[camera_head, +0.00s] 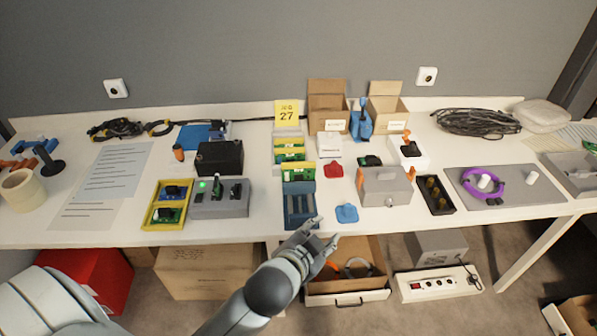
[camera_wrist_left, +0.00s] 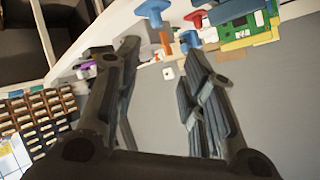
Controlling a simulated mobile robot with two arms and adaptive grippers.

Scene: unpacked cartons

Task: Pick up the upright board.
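A green board with a yellow edge (camera_head: 299,173) shows at the back of a blue slotted rack (camera_head: 300,207) near the table's front edge. It seems to stand upright there, but I cannot tell its exact tilt. A green board with a yellow edge also shows in the left wrist view (camera_wrist_left: 240,28), at the upper right. My left gripper (camera_head: 327,229) is in front of the table edge, right of and nearer than the rack, and apart from it. Its fingers are spread with nothing between them; they also show open in the left wrist view (camera_wrist_left: 165,50). My right gripper is not in view.
A grey fixture (camera_head: 232,208) and a yellow tray with boards (camera_head: 148,217) stand left of the rack. A blue piece (camera_head: 347,213) and a grey box (camera_head: 388,199) are to its right. An open drawer box (camera_head: 372,256) is below the table edge.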

